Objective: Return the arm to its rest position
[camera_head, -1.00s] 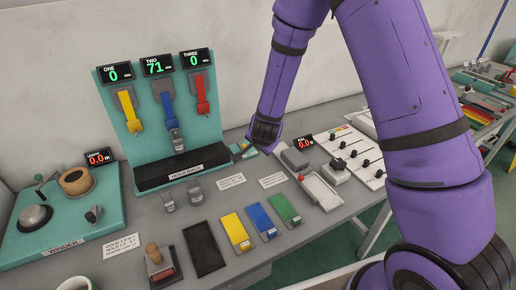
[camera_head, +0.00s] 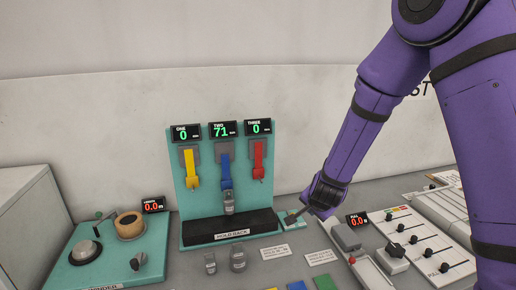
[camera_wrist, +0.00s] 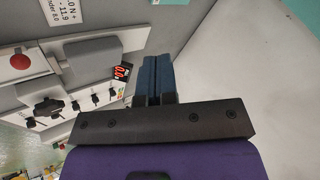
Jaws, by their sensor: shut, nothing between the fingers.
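My arm is purple and reaches in from the right of the head view, bent down toward the bench. In the head view, yellow (camera_head: 191,168), blue (camera_head: 225,172) and red (camera_head: 259,160) straps hang on the rack under displays reading 0, 71 and 0. A grey weight (camera_head: 229,203) hangs on the blue strap.
A slider panel (camera_head: 425,240) and a red pull display (camera_head: 357,219) stand right of my gripper. The winder board (camera_head: 75,245) is at the left. Two loose grey weights (camera_head: 238,260) stand before the rack. A pale wall (camera_head: 300,90) rises behind the bench.

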